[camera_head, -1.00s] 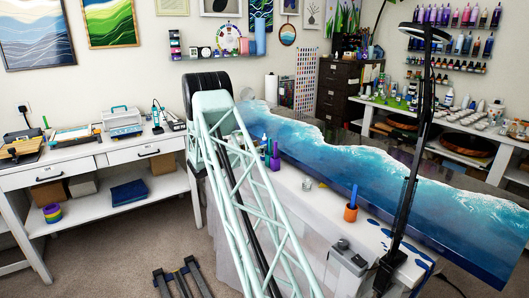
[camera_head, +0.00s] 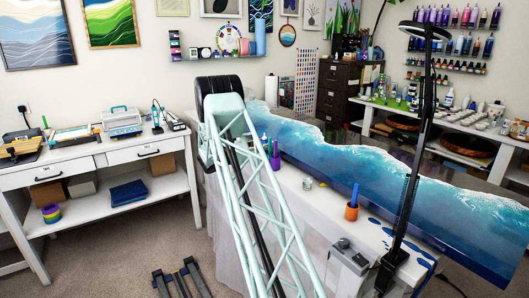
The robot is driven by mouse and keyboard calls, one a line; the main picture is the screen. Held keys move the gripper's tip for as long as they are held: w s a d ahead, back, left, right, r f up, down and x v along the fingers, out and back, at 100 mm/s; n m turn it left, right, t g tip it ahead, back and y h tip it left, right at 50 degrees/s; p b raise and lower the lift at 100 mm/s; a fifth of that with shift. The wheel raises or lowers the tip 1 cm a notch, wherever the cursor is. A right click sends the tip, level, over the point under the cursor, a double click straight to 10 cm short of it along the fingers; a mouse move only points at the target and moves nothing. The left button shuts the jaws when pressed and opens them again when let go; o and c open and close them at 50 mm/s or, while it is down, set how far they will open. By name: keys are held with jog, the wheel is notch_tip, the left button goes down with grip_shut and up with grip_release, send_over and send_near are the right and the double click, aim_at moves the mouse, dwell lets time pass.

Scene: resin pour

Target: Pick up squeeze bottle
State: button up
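My lattice arm (camera_head: 245,180) rises from the bottom middle to a dark joint (camera_head: 218,88) above the left end of the work table. My gripper is not visible; the arm beyond that joint is hidden. A small purple bottle-like item (camera_head: 275,161) stands on the table just right of the arm, partly covered by its struts. A small pale item with a blue tip (camera_head: 264,139) shows just behind it. I cannot tell whether either is the squeeze bottle. White bottles (camera_head: 449,98) stand on the right-hand bench, far from the arm.
A blue wave resin slab (camera_head: 400,175) lies along the table. A white bench (camera_head: 80,165) is left.

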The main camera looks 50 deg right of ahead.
dwell(0.5)
jog(key=c, duration=0.7)
jog(key=shift+o, duration=0.2)
jog(key=shift+r, duration=0.15)
jog(key=shift+r+p, duration=1.25)
jog(key=shift+r, duration=3.6)
jog(key=shift+o, duration=1.4)
jog(key=shift+c, duration=0.2)
